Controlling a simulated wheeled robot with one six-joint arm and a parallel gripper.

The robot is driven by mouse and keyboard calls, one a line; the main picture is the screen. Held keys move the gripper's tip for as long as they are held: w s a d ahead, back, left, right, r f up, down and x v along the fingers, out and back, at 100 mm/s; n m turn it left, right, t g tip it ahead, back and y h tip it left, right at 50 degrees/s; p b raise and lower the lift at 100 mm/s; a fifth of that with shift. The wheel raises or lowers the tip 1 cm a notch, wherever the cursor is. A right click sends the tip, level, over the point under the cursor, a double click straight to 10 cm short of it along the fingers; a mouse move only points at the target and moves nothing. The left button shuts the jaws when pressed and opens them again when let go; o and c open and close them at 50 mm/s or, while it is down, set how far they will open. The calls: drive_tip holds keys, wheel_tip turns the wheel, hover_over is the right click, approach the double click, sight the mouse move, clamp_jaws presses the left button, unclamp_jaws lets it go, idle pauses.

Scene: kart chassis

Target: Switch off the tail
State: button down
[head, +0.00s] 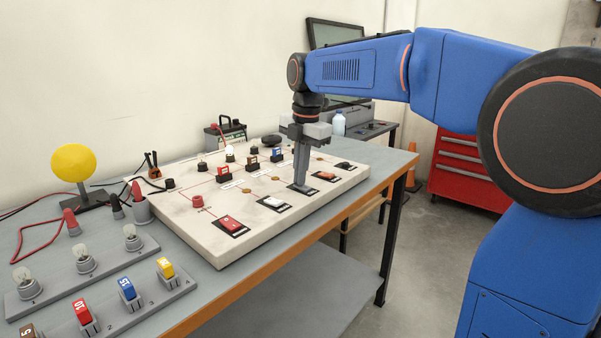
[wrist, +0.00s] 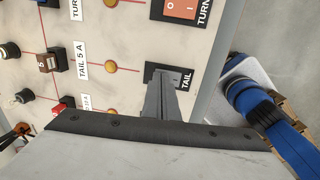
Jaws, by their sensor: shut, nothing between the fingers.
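My gripper (head: 299,186) is shut and empty, pointing straight down at the third switch in the row along the board's front edge. In the wrist view the closed fingers (wrist: 163,80) are over the black switch plate labelled TAIL (wrist: 186,80). The fingers hide most of the tail switch, so its rocker position cannot be seen. Whether the fingertips touch it cannot be told. A brown fuse (wrist: 50,62) sits beside the TAIL 5 A label (wrist: 82,60), joined to the switch side by a red line.
The white board (head: 250,248) lies on a grey workbench. Neighbouring switches are a white one (head: 273,202), a red one (head: 231,223) and an orange-red one (head: 325,176). A small bulb (head: 229,152) looks bright on the board.

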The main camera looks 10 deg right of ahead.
drive_tip(key=shift+s+f, duration=0.1)
drive_tip(key=shift+f, duration=0.1)
drive_tip(key=shift+s+d+r, duration=0.1)
drive_tip(key=shift+s+d, duration=0.35)
drive_tip(key=shift+s, duration=0.05)
drive_tip(key=shift+r, duration=0.1)
